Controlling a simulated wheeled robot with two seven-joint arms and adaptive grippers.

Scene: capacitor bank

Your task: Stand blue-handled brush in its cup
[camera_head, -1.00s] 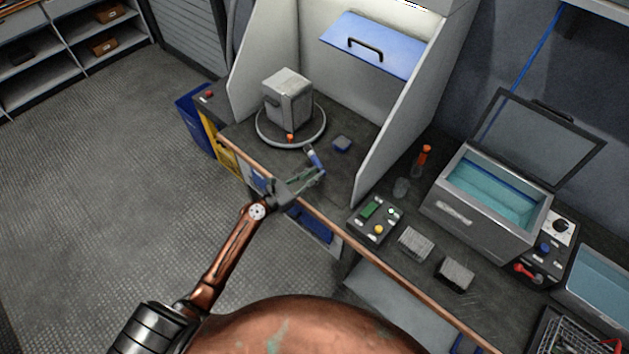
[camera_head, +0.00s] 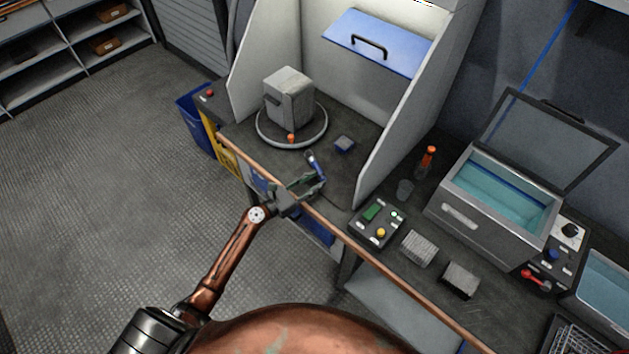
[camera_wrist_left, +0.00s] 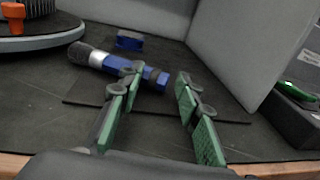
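The blue-handled brush (camera_head: 315,166) lies on the dark bench top in front of the turntable. In the left wrist view the brush (camera_wrist_left: 112,65) has a dark head at the left, a silver band and a blue handle pointing right. My left gripper (camera_head: 314,184) is open at the bench's front edge; its green-padded fingers (camera_wrist_left: 157,85) are apart, with the handle end just beyond and between the tips. The left fingertip overlaps the handle in view; contact cannot be told. A small grey cup (camera_head: 405,190) stands right of the booth's side panel. My right gripper is not in view.
A grey block (camera_head: 289,95) sits on the round turntable (camera_head: 263,133) behind the brush. The booth's side panel (camera_head: 398,125) stands between brush and cup. An orange-topped bottle (camera_head: 427,162) and a control box (camera_head: 376,221) are near the cup.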

